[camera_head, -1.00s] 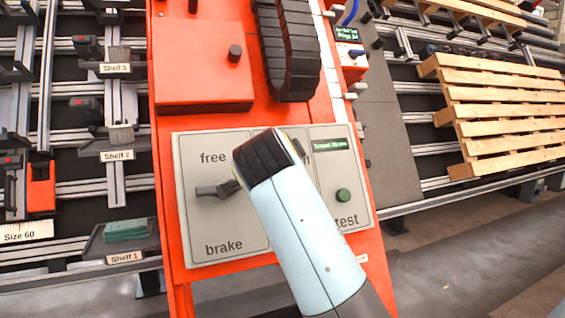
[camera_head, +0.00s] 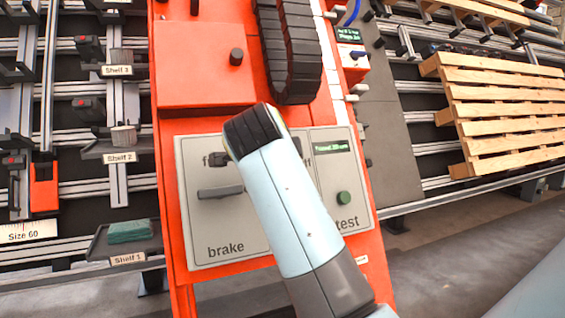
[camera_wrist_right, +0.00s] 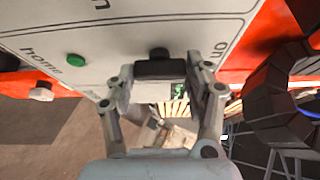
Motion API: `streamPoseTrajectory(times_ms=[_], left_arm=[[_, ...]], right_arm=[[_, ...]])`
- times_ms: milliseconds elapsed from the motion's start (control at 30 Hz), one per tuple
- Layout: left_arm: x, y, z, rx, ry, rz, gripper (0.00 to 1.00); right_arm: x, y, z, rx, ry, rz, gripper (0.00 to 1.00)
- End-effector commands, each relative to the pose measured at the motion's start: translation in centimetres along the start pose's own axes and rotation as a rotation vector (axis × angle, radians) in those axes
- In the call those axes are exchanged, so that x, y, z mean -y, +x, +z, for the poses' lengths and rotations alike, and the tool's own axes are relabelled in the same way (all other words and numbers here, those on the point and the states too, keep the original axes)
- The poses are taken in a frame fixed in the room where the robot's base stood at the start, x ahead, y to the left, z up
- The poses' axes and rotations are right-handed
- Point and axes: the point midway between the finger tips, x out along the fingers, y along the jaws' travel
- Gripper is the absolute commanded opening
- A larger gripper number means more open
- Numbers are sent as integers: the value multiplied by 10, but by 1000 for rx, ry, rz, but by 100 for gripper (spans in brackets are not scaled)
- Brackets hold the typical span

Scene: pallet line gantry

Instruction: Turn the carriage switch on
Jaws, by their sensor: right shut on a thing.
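The carriage switch (camera_wrist_right: 153,67) shows in the right wrist view as a dark knob on a light panel, with the label "on" to its right. My right gripper (camera_wrist_right: 163,74) has its fingertips on either side of this knob and is shut on it. In the head view my right arm lies across the middle of the control panel (camera_head: 243,248) and hides the switch and most of the gripper. Part of an "off" label shows beside the arm. My left gripper is not in view.
A grey lever (camera_head: 220,192) sits above the "brake" label. A green button (camera_head: 343,198) is beside "test", under a small green display (camera_head: 331,148). A green "home" button (camera_wrist_right: 76,59) is close to the gripper. A black cable chain (camera_head: 300,60) hangs above. Wooden pallet (camera_head: 505,105) at right.

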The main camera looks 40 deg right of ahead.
Motion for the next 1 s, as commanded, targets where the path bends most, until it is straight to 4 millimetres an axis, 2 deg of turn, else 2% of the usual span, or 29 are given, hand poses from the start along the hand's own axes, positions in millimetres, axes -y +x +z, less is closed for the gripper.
streamPoseTrajectory(times_ms=[200, 233, 400, 767, 867, 1000], left_arm=[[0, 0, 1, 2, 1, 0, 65], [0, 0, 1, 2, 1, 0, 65], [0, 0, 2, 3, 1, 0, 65], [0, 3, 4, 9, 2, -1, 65], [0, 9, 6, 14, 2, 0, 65], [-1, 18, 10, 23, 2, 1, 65]], right_arm=[[-1, 0, 0, 0, 2, 2, 20], [-1, 0, 0, 0, 2, 2, 55], [-1, 0, 0, 0, 1, 1, 77], [-3, 1, 0, 0, -34, -16, 77], [-6, 2, 1, 1, -123, -61, 77], [-10, 2, 0, -1, -353, -180, 77]])
